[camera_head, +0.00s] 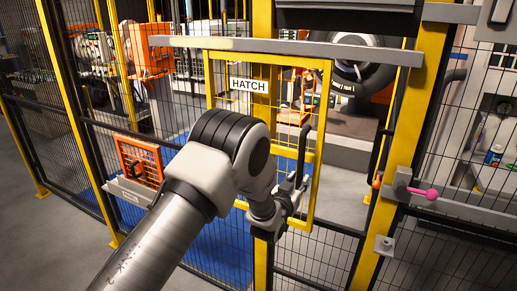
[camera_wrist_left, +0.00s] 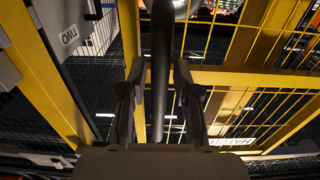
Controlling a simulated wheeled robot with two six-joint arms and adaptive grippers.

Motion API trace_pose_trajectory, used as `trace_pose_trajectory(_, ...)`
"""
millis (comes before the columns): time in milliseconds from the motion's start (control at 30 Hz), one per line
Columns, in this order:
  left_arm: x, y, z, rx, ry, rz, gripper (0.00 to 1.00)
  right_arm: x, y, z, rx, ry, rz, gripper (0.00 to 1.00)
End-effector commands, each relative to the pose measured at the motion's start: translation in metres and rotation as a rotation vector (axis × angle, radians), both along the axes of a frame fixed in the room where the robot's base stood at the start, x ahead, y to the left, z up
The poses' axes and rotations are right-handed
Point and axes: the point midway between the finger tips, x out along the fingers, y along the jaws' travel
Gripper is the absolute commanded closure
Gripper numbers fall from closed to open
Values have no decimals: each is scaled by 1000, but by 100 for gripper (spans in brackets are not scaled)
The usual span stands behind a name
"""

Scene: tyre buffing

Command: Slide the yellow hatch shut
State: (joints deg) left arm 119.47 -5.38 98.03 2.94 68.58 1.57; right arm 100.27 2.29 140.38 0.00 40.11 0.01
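The yellow hatch (camera_head: 321,120) is a mesh panel in a yellow frame with a white HATCH sign (camera_head: 249,85). It hangs under a grey rail (camera_head: 290,48) in the head view. An uncovered gap shows between its right edge and the yellow post (camera_head: 400,130). Its black upright handle (camera_head: 303,150) is at its right side. My left gripper (camera_head: 289,192) is at the lower part of this handle. In the left wrist view the handle (camera_wrist_left: 162,70) stands between the two open fingers (camera_wrist_left: 160,95), with gaps on both sides. My right gripper is not in view.
A grey latch with a pink knob (camera_head: 424,193) sits on the right post. An orange mesh box (camera_head: 139,160) is on the fence at left. A tyre (camera_head: 352,65) stands behind the opening. Mesh fencing runs along both sides.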

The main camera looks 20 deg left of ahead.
Motion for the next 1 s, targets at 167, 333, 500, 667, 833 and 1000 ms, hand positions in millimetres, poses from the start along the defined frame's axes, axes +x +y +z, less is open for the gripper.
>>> trace_pose_trajectory(167, 0, 0, 0, 0, 0, 0, 100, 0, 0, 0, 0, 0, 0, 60)
trace_pose_trajectory(333, 0, 0, 0, 0, 0, 0, 54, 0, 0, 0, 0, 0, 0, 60)
trace_pose_trajectory(500, 0, 0, 0, 0, 0, 0, 54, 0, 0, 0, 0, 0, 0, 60)
trace_pose_trajectory(667, -10, 0, -1, 0, 2, 0, 54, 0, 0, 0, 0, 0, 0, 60)
trace_pose_trajectory(833, -35, 1, -1, 0, 3, -1, 54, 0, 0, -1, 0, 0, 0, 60)
trace_pose_trajectory(1000, -56, 2, -1, 0, 1, -1, 54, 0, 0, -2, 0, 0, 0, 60)
